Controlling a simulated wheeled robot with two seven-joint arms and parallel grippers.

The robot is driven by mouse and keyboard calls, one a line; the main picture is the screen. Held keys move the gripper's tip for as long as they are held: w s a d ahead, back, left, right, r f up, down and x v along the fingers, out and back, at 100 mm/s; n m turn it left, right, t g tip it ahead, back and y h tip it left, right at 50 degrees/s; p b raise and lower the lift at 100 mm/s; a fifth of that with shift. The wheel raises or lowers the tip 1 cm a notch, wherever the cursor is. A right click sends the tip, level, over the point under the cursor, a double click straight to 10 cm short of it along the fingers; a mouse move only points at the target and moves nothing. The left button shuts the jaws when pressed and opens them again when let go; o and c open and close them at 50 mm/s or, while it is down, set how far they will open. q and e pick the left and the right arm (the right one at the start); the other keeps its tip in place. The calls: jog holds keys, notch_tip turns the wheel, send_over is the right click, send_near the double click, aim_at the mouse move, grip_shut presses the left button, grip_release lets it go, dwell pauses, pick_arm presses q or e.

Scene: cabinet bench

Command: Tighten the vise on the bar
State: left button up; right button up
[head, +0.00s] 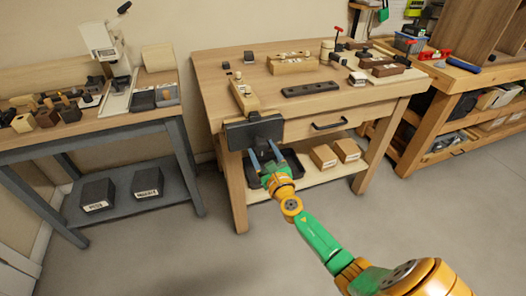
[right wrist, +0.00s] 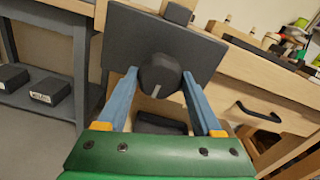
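The vise's dark grey jaw plate (head: 240,132) is at the front left edge of the wooden workbench. In the right wrist view the jaw plate (right wrist: 120,38) carries a round dark knob (right wrist: 160,75) with a light mark on its face. A small dark block, possibly the bar (right wrist: 179,11), shows above the plate's top edge; how it is gripped is hidden. My right gripper (head: 264,158) is in front of the vise. Its blue fingers (right wrist: 160,85) are open, one on each side of the knob; I cannot tell whether they touch it. My left gripper is not in view.
A wooden piece (head: 243,95) and a dark strip with holes (head: 310,89) lie on the benchtop. A drawer handle (head: 329,126) sticks out right of the vise. Below is a shelf with a dark tray and cardboard boxes (head: 323,156). The floor in front is clear.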

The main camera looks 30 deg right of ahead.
jog(key=shift+m, duration=0.5)
jog(key=shift+c, duration=0.2)
jog(key=shift+f+m+b, duration=0.1)
jog(key=shift+m+b, duration=0.25)
jog(key=shift+m, duration=1.85)
jog(key=o, duration=1.2)
